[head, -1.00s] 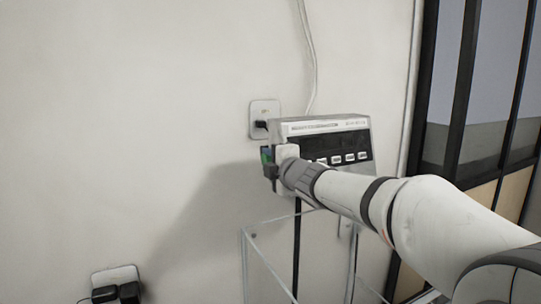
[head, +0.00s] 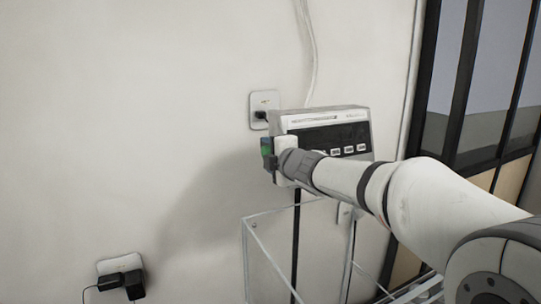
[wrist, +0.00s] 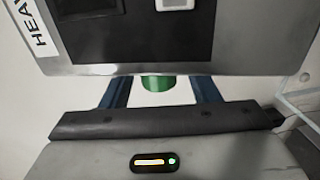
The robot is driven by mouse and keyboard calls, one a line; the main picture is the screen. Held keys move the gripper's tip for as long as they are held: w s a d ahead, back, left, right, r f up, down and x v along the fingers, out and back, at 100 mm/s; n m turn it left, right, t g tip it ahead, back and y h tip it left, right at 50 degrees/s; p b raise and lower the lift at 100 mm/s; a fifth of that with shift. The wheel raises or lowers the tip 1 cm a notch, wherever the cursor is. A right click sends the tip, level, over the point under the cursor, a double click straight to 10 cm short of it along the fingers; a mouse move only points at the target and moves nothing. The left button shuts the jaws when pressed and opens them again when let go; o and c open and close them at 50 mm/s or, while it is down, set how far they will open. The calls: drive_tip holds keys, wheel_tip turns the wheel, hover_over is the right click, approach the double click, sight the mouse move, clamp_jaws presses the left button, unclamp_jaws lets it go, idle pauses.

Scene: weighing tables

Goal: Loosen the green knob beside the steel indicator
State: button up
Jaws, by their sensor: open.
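The steel indicator (head: 345,114) is a grey box with a dark front panel and a row of light buttons, near the wall in the head view. Its steel casing (wrist: 240,58) fills the top of the wrist view. The green knob (wrist: 158,83) shows just below the casing edge in the wrist view; its upper part is hidden. A small green patch (head: 266,145) shows at the indicator's left side in the head view. My gripper (wrist: 163,90) is open, with one blue finger on each side of the knob and visible gaps between. The fingertips are hidden by the casing.
A wall socket (head: 264,103) with a black plug is behind the indicator. A clear-walled box (head: 250,258) stands below my arm. Another socket with black adapters (head: 121,284) is at lower left. A dark-framed window (head: 460,90) is at right.

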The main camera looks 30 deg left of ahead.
drive_tip(key=b+v, duration=0.1)
drive_tip(key=v, duration=0.7)
drive_tip(key=shift+w, duration=0.15)
